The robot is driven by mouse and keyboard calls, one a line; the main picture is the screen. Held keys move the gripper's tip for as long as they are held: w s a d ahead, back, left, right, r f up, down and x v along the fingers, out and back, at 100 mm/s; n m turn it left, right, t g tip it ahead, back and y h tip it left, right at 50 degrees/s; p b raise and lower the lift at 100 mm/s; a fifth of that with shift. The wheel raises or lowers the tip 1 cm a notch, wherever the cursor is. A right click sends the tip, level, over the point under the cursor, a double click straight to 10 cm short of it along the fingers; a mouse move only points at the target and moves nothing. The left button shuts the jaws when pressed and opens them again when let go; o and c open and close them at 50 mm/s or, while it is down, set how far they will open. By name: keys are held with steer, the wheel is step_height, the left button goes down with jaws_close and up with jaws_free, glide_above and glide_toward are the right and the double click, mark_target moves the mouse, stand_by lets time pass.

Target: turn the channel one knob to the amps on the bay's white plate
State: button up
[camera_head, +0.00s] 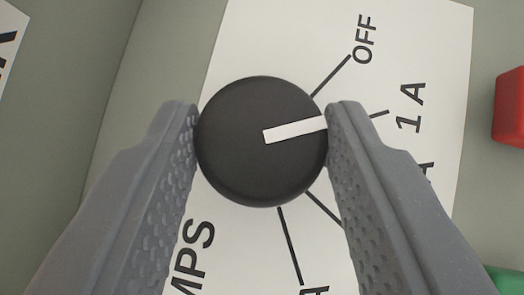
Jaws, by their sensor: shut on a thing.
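A round black knob (250,165) with a white pointer line (294,130) sits on a white dial plate (285,40). The pointer aims right and slightly up, in line with the tick beside the "1 A" mark (410,106). An "OFF" mark (364,40) stands above it. Lower marks are partly hidden by my right finger; one ends in "A" (314,290). My gripper (262,135) is shut on the knob, one finger on each side. Letters reading "MPS" (194,258) show at the lower left.
A red block-like part (509,108) is at the right edge and a green one (505,281) at the lower right. Part of another white plate (12,40) with dark lettering shows at the upper left. The grey-green panel (165,60) between the plates is bare.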

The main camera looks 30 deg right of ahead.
steer(key=shift+m+g+h+p, duration=0.5)
steer(key=shift+m+p, duration=0.4)
steer(key=shift+p, duration=0.7)
steer(key=shift+w+m+h+p, duration=0.1)
steer(key=shift+m+h+p, duration=0.3)
steer(key=shift+p, duration=0.45)
steer(key=o, duration=1)
steer(key=shift+c, duration=0.2)
steer(key=shift+a, duration=0.1)
